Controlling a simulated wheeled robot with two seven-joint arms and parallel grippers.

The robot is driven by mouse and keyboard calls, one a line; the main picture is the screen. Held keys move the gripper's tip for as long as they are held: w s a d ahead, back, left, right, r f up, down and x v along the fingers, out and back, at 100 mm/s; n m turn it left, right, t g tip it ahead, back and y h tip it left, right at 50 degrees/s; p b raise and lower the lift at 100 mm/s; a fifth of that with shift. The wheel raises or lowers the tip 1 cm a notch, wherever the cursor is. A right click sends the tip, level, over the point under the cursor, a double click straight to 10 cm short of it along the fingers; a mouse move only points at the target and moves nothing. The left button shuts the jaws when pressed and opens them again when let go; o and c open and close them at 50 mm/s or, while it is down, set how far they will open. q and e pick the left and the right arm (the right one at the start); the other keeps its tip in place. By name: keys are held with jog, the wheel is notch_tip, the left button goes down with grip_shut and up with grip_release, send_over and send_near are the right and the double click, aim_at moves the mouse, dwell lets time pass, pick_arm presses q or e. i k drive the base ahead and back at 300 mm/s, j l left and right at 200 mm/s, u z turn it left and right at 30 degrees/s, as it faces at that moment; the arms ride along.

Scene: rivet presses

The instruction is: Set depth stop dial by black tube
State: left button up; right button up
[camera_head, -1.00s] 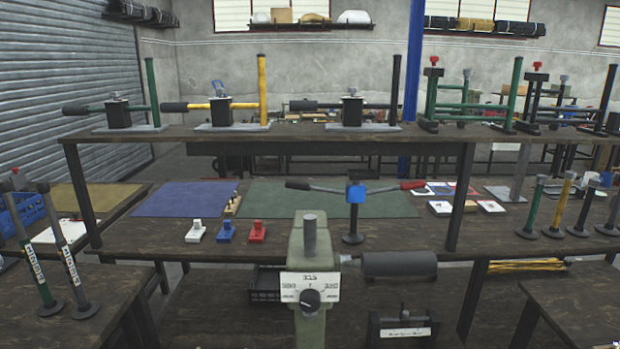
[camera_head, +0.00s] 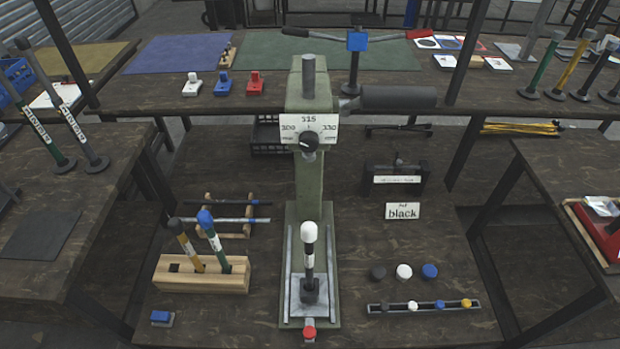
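The depth stop dial (camera_head: 309,141) is a black knob on a white plate (camera_head: 322,122) near the top of the green press column (camera_head: 308,175). The plate reads 300, 315 and 330; I cannot tell which mark the knob points to. A dark tube with a white cap (camera_head: 309,247) stands upright in the fixture at the column's foot. A small sign reading "black" (camera_head: 402,211) stands right of the column. Black tubes (camera_head: 596,72) stand on the shelf at the far right. Neither of my grippers is in view.
A wooden block (camera_head: 202,272) holds a yellow and a green tube at the left. White, blue and red small blocks (camera_head: 223,83) sit on the rear table. A red button (camera_head: 309,333) is at the front.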

aim_at(309, 141)
jog(key=k+j+z, duration=0.25)
jog(key=k+j, duration=0.2)
jog(key=k+j+z, duration=0.25)
jog(key=k, duration=0.35)
